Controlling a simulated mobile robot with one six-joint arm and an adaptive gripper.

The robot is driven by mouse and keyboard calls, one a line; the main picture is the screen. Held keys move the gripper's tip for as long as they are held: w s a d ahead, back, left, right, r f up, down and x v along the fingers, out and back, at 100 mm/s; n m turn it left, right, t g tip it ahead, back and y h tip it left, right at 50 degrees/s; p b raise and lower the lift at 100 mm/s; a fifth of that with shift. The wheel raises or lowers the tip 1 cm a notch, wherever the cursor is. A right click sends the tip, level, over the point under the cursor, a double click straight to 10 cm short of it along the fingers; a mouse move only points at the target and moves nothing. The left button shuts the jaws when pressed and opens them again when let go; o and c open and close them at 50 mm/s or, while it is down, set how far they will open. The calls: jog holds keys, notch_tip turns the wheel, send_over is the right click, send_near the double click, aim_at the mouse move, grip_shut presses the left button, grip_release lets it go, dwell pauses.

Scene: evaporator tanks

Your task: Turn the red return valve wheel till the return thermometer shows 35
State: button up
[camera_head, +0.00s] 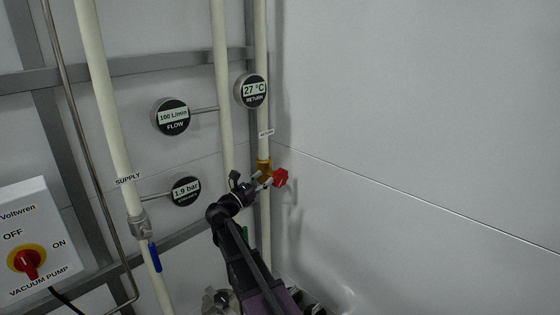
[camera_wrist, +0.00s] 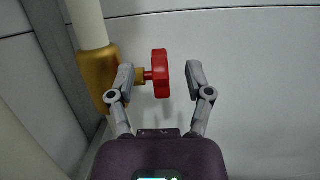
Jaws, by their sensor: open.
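The red return valve wheel (camera_head: 280,177) sits on the right side of a brass valve body (camera_head: 263,167) on the return pipe. In the wrist view the red wheel (camera_wrist: 161,74) stands between the two open fingers of my gripper (camera_wrist: 161,80), with a visible gap to the right finger; the left finger is close to its brass stem. In the head view my gripper (camera_head: 262,181) is just left of the wheel. The brass body (camera_wrist: 98,75) is at left in the wrist view. The return thermometer (camera_head: 253,91) above reads 27 °C.
A flow gauge (camera_head: 171,117) reads 100 L/min and a pressure gauge (camera_head: 186,191) reads 1.9 bar. The supply pipe (camera_head: 105,120) has a blue-handled valve (camera_head: 154,256). A vacuum pump switch box (camera_head: 35,240) is at lower left. The wall at right is bare.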

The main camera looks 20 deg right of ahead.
aim_at(277, 172)
jog(key=a+y+p, duration=0.1)
jog(key=s+a+y+p, duration=0.1)
jog(key=a, duration=0.1)
jog(key=s+a+y+p, duration=0.1)
jog(key=a, duration=0.1)
jog(key=shift+a+f+n+p, duration=0.15)
jog(key=shift+a+n+p, duration=0.05)
jog(key=shift+n+p, duration=0.2)
jog(key=shift+w+d, duration=0.1)
jog(key=x, duration=1.3)
jog(key=shift+d+f, duration=0.3)
jog(key=shift+d, duration=0.05)
grip_shut()
